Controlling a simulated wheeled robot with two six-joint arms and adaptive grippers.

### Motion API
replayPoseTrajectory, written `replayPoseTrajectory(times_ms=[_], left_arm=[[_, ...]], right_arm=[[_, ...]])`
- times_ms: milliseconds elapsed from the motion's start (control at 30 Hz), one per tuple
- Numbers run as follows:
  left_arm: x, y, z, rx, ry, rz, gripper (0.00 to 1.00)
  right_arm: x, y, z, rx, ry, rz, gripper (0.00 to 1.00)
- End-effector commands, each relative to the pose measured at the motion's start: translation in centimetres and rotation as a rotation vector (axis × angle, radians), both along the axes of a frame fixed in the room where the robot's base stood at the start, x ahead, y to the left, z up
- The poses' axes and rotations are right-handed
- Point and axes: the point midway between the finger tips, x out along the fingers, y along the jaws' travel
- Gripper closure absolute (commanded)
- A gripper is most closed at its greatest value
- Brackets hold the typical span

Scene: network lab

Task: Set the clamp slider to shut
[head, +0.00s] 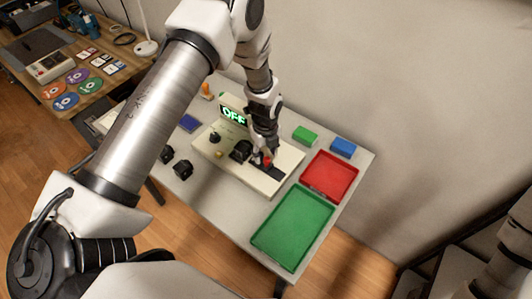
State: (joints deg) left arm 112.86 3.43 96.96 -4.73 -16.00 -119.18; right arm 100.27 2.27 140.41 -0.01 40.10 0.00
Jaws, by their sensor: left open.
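A cream device (227,169) lies on the grey table and has a display (233,116) reading "OFF" in green. On its panel are a black knob, a small yellowish button (219,154) and a dark slot with a red part, which looks like the clamp slider (268,161). My left gripper (263,159) reaches down from above, its open fingers at the red part. Whether they touch it is hard to tell, and the fingers partly hide the slider. My right gripper is not in view; only part of my right arm shows at the lower right.
A red tray (348,164) and a green tray (327,217) lie right of the device. A green block (305,135) and a blue block (343,147) sit behind them. Small black objects (183,169) lie to its left. A wooden workbench (20,75) stands at the upper left.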

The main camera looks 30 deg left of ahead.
Motion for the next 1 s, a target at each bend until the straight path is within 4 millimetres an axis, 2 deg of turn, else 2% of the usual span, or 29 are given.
replayPoseTrajectory(times_ms=[167, 400, 533, 567, 767, 1000], left_arm=[[0.0, 0.0, -2.1, 0.000, 0.000, 0.001, 0.51], [0.1, 0.0, -2.3, 0.000, -0.002, 0.001, 0.51], [0.0, 0.0, -2.3, 0.000, -0.002, 0.002, 0.97], [0.0, 0.0, -2.3, 0.000, -0.002, 0.002, 1.00], [0.1, 0.3, -2.5, -0.001, -0.002, 0.003, 1.00], [0.5, 3.1, -2.6, 0.000, -0.002, 0.004, 1.00]], right_arm=[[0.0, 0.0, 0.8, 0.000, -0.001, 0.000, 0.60], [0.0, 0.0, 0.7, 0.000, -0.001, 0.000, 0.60], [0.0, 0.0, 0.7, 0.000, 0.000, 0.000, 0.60], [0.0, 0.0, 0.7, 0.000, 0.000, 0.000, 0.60], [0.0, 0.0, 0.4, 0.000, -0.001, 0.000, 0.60], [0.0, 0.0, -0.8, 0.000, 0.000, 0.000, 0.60]])
